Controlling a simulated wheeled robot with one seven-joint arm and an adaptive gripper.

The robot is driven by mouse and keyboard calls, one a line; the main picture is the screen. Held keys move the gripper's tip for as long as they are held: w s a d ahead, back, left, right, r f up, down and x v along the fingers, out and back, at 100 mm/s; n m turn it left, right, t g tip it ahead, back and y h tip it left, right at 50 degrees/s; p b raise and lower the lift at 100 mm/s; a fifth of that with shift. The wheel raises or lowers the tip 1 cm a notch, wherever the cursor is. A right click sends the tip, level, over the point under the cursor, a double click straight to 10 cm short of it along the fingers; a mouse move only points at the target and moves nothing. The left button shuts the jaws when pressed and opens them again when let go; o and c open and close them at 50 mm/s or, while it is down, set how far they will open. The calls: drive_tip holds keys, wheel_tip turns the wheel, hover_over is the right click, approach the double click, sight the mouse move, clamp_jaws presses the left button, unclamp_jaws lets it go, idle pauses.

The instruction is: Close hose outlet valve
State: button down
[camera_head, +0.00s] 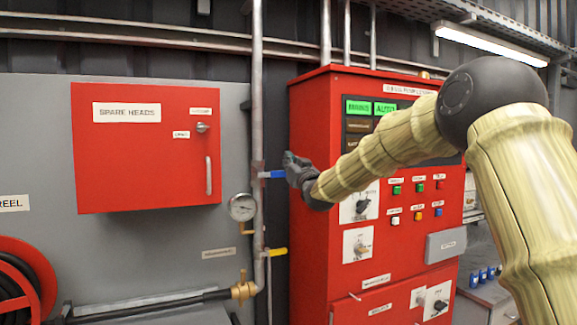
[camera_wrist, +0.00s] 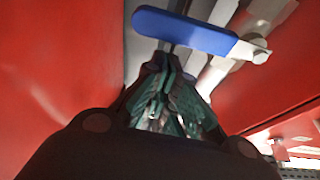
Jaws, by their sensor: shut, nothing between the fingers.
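A blue lever handle (camera_head: 272,174) sits on the vertical grey pipe, left of the red pump panel, and points sideways to the right. My gripper (camera_head: 291,160) is at its right end, shut and empty. In the wrist view the blue lever (camera_wrist: 185,30) crosses just beyond my closed fingertips (camera_wrist: 160,62); whether they touch it I cannot tell. Lower on the same pipe is a yellow lever (camera_head: 276,252), also pointing right. A brass fitting (camera_head: 244,290) joins a dark hose near the pipe's foot. Which lever is the hose outlet valve is not legible.
A pressure gauge (camera_head: 242,207) hangs left of the pipe. A red spare heads cabinet (camera_head: 145,150) is farther left, and a red hose reel (camera_head: 28,275) is at the lower left. The red control panel (camera_head: 308,220) stands close to the right of the pipe, behind my arm.

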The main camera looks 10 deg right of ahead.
drive_tip(key=s+d+b, duration=0.1)
drive_tip(key=s+b, duration=0.1)
drive_tip(key=s, duration=0.7)
drive_tip(key=shift+s+d+f+b, duration=0.25)
drive_tip(key=shift+d+f+b, duration=0.15)
